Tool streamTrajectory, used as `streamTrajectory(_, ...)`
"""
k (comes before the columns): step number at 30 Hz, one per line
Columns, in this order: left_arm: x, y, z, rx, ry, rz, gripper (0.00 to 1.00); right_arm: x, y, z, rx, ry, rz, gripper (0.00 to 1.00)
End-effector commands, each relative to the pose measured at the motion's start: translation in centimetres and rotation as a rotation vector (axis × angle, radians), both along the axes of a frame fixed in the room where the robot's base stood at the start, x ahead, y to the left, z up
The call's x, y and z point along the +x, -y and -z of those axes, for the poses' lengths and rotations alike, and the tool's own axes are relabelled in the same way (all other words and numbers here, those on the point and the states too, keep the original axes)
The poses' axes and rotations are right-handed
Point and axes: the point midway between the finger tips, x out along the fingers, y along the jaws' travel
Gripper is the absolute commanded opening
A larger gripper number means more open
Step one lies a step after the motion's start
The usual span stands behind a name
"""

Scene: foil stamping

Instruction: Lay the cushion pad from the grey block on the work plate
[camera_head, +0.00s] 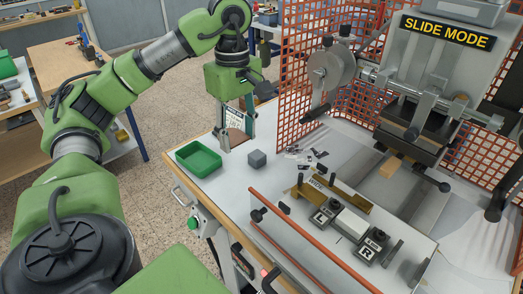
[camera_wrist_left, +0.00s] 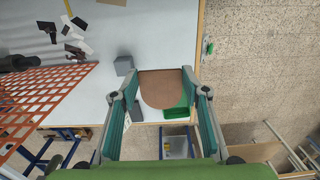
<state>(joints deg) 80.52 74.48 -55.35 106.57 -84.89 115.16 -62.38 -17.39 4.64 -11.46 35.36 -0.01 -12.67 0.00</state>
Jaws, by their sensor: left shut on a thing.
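My left gripper (camera_head: 236,139) points down over the table's back left part, between the green tray and the grey block. It is shut on a flat brown pad with a rounded end, which I take for the cushion pad (camera_wrist_left: 162,88); in the left wrist view the pad lies between the two fingers. The small grey block (camera_head: 257,158) stands on the table just right of the gripper, with nothing on top. It also shows in the left wrist view (camera_wrist_left: 124,65). A white plate (camera_head: 350,223) sits between the clamps marked L and R; I cannot tell whether it is the work plate. My right gripper is not in view.
A green tray (camera_head: 198,159) stands left of the grey block. A brass-coloured bar (camera_head: 338,194) and small scraps (camera_head: 306,156) lie to the right. The press marked SLIDE MODE (camera_head: 440,75) stands at the back right. An orange rail (camera_head: 300,237) runs along the front; orange mesh (camera_head: 305,65) stands behind.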

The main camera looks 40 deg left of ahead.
Motion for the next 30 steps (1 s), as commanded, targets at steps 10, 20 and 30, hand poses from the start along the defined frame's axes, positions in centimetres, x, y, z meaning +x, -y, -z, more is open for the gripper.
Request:
streamTrajectory(10, 6.9, -0.2, 5.5, -0.003, -0.004, 0.001, 0.33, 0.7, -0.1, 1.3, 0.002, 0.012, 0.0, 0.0)
streamTrajectory(20, 9.1, -0.4, 7.8, -0.001, -0.003, 0.0, 0.33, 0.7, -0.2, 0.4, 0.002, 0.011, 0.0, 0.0)
streamTrajectory(30, 9.0, -0.5, 10.4, 0.001, 0.001, 0.001, 0.33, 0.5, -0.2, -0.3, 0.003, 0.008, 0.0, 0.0)
